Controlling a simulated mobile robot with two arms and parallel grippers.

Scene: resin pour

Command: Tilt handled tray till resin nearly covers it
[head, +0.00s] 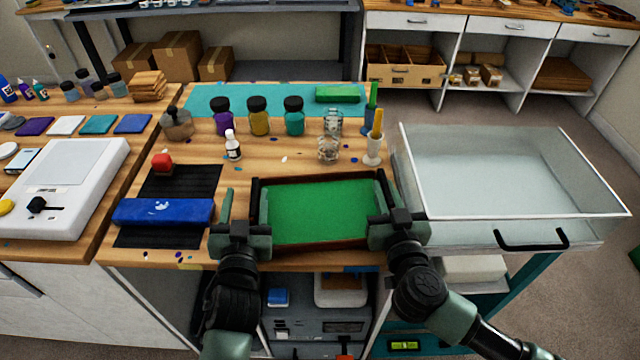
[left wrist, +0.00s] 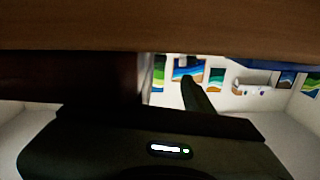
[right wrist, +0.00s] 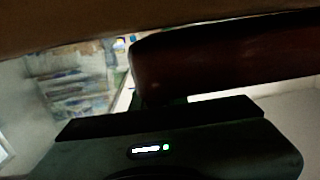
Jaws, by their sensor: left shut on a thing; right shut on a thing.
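The handled tray (head: 318,243) has a dark wooden rim and sits at the front of the wooden workbench. Green resin (head: 318,210) covers nearly all of its visible floor. My left gripper (head: 246,222) is shut on the tray's left end, and my right gripper (head: 388,218) is shut on its right end. In the left wrist view the brown tray wood (left wrist: 100,75) fills the space by the jaws. The right wrist view shows a dark brown tray part (right wrist: 220,60) at the jaws. The handles are mostly hidden by the grippers.
Pigment jars (head: 258,118), a glass jar (head: 328,150) and a brush holder (head: 373,150) stand behind the tray. A blue item (head: 163,211) lies on a black mat at left.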

